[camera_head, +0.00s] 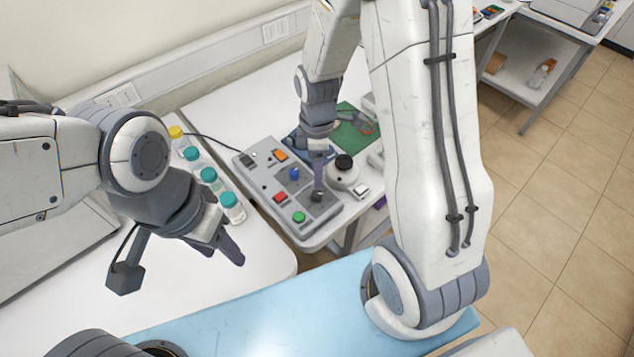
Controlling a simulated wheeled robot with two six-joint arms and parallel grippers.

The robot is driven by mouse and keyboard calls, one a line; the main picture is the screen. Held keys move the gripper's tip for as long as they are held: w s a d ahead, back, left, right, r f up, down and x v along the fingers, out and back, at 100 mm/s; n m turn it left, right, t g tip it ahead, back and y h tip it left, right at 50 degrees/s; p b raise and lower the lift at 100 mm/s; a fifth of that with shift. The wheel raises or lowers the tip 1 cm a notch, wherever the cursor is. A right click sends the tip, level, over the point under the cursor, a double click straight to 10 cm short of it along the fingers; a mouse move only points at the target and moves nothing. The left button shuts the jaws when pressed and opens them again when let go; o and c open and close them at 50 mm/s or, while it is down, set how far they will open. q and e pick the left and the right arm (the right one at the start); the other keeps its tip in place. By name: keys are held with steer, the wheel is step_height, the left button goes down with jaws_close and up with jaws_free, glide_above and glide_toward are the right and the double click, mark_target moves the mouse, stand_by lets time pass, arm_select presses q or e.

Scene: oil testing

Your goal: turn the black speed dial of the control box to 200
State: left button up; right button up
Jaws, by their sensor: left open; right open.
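The grey control box (265,186) lies on the white table and carries an orange switch, a blue knob, a red switch and a green button. The dark dial (318,196) is near its right end. My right gripper (318,183) points down over this dial, with its fingers at or just above it. The fingers overlap in this view, so I cannot tell whether they touch the dial. The dial's scale and setting are too small to read. My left gripper (230,252) is open and empty, left of and nearer than the box.
Several bottles (209,179) with teal or yellow caps stand in a row left of the box. A white device (342,179) with a black top stands close right of the dial. A green mat (350,135) lies behind. My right arm hides part of the table.

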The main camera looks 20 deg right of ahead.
mark_target(317, 193)
steer(key=f, duration=0.4)
steer(key=f+p, duration=0.1)
steer(key=f, duration=0.3)
steer(key=shift+s+a+f+p, duration=0.1)
steer(key=shift+s+f+p, duration=0.1)
steer(key=shift+f+p, duration=0.15)
jaws_close()
